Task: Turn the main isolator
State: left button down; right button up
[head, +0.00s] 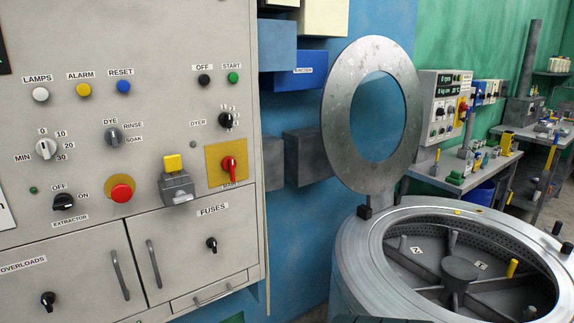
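A red rotary handle on a yellow square plate, which looks like the main isolator (229,168), is at the right side of the grey control panel (140,150) in the head view. Its handle stands roughly upright, with the lower end tilted slightly. The small label under the plate is partly hard to read. Neither of my grippers shows in the head view, so nothing is seen touching the handle.
A grey box with a yellow top (175,185) juts out left of the handle. A red mushroom button (121,192) and a black dyer knob (225,120) are near. Fuse doors (200,245) lie below. An open drum (365,255) with raised ring lid (340,120) stands right.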

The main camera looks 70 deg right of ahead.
aim_at(228, 163)
jog(key=z, duration=1.75)
